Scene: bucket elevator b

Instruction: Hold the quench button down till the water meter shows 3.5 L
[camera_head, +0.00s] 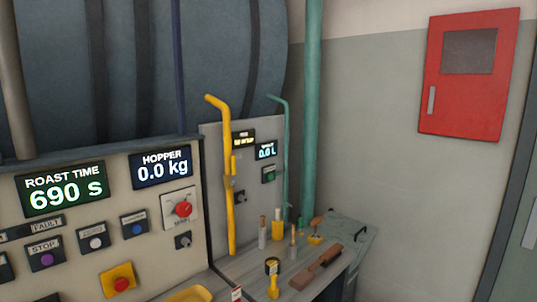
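A small display (266,151) on the grey panel (213,150) at the back reads 0.0 L in blue; its small heading is too small to read well. Just below it is a small dark plate with a green button (269,175); its label cannot be read, so I cannot tell for sure that it is the quench button. Nothing touches this button. Neither my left gripper nor my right gripper is in view.
A yellow pipe (229,185) and a green pipe (286,150) flank the panel. A bench below holds a wooden brush (316,268) and several small tools. The nearer console has a STOP button (46,259) and a red button on yellow (121,284). A red cabinet (468,75) hangs right.

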